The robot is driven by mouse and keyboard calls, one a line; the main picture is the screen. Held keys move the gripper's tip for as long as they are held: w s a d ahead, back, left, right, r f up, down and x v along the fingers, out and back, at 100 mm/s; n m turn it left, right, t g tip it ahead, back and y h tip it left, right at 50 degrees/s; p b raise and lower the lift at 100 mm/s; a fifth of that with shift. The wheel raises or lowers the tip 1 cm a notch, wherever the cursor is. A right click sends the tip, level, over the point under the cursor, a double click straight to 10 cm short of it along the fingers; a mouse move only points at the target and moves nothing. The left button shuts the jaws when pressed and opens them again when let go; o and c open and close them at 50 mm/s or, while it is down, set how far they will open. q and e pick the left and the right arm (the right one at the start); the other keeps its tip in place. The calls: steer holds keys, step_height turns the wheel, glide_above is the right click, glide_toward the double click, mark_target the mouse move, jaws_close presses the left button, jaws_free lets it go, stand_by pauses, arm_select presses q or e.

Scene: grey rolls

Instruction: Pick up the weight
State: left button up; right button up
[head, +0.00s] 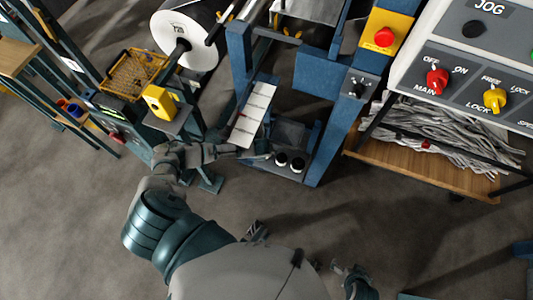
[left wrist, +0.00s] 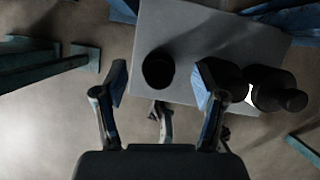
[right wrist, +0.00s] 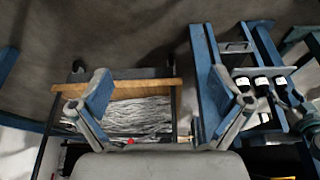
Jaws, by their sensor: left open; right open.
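Black cylindrical weights stand on a grey plate (left wrist: 185,25) low in the blue machine frame. In the left wrist view one weight (left wrist: 158,68) shows as a dark round shape between the spread fingers of my left gripper (left wrist: 162,77), not clasped. More dark weights (left wrist: 266,88) are just right of the right finger. In the head view my left gripper (head: 262,154) is beside the white-topped weights (head: 281,159), partly hiding the group. Three weights with white labels (right wrist: 262,84) show in the right wrist view. My right gripper (right wrist: 160,78) is open and empty, away from them.
The blue frame's posts (head: 330,135) rise close beside the weights, and a white slatted panel (head: 254,113) hangs above. A wooden shelf (head: 450,170) with grey strands stands right, under a control panel (head: 470,65). A white roll (head: 186,35) is upper left.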

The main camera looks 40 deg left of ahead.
arm_select(q)
steer(key=x, duration=0.1)
steer(key=b+x, duration=0.1)
steer(key=x, duration=0.1)
steer(key=shift+s+a+f, duration=0.1)
steer(key=shift+s+f, duration=0.05)
steer(key=shift+s, duration=0.15)
steer(key=shift+d, duration=0.35)
steer(key=shift+c, duration=0.7)
jaws_close()
steer(key=shift+a, duration=0.25)
arm_select(e)
steer(key=w, duration=0.1)
steer(key=w+a+t, duration=0.1)
steer(key=w, duration=0.1)
steer(key=w+a+t, duration=0.1)
steer(key=shift+w+r+y, duration=0.3)
steer(key=shift+r, duration=0.05)
